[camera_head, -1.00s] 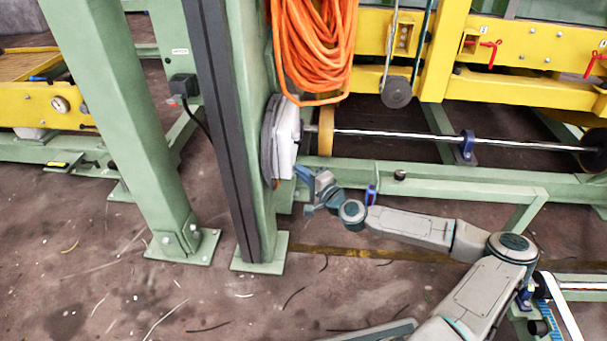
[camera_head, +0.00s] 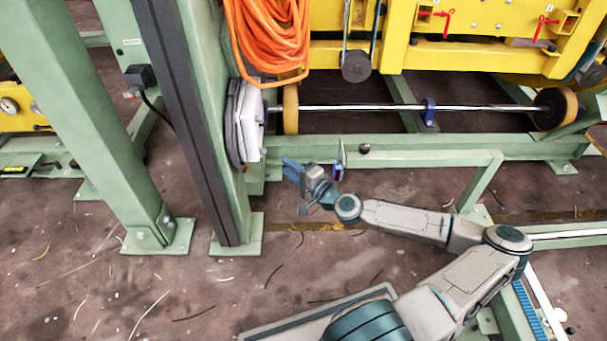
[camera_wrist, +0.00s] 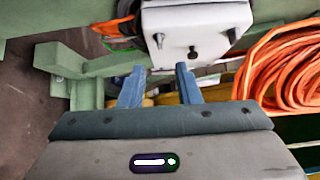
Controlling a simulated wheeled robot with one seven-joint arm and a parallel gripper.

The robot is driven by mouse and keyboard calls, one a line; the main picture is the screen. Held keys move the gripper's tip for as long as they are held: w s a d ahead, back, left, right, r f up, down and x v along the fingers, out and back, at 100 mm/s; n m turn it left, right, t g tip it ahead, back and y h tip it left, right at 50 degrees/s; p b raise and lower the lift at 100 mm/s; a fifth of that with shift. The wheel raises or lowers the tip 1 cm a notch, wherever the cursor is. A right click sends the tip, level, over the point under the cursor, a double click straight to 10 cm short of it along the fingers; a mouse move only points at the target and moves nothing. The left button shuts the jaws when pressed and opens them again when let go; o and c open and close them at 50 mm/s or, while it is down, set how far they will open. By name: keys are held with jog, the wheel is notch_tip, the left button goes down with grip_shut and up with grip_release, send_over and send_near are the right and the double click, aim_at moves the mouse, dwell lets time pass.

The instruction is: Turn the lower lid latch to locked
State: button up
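A white box (camera_head: 251,122) is mounted on the green column in the head view, edge-on to that camera. In the wrist view the white box (camera_wrist: 195,22) is at the top centre. Its near face carries a dark knob at the left (camera_wrist: 158,39), one in the middle (camera_wrist: 194,52) and one at the right (camera_wrist: 231,35). I cannot tell which one is the lower lid latch, or its setting. My gripper (camera_head: 289,170) is below and right of the box in the head view, apart from it. In the wrist view its two blue fingers (camera_wrist: 160,78) are spread with nothing between them.
A coiled orange hose (camera_head: 268,45) hangs above the box and shows at right in the wrist view (camera_wrist: 285,65). A metal shaft (camera_head: 370,107) runs right from near the box. A green beam (camera_head: 410,157) lies below it. Floor in front of the column is open.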

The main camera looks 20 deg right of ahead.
jog(key=shift+p+v, duration=0.4)
jog(key=shift+v, duration=2.15)
jog(key=s+a+n+g+y+p, duration=0.1)
jog(key=s+a+n+g+p, duration=0.7)
jog(key=g+p, duration=0.25)
jog(key=s+d+r+n+g+h+p, duration=0.2)
jog(key=s+g+p, duration=0.2)
jog(key=s, duration=0.1)
jog(key=s+d+r+n+g+h+p, duration=0.1)
jog(key=d+r+h+p, duration=0.2)
jog(key=r, duration=0.6)
jog(key=s+d+r+h+p, duration=0.1)
jog(key=r+h+p, duration=0.1)
jog(key=r+p, duration=0.55)
jog(key=s+d+r+n+g+h+p, duration=0.1)
jog(key=d+r+h+p, duration=0.15)
jog(key=r, duration=0.85)
jog(key=s+a+r+t+p, duration=0.1)
jog(key=r+p, duration=0.3)
jog(key=r, duration=0.5)
jog(key=s+a+r+t+p, duration=0.1)
jog(key=s+a+r+p, duration=0.2)
jog(key=r, duration=0.7)
jog(key=s+a+r+t+p, duration=0.1)
jog(key=s+a+r+p, duration=0.1)
jog(key=r, duration=0.8)
jog(key=a+p, duration=0.1)
jog(key=p, duration=0.1)
jog(key=shift+s+p, duration=0.3)
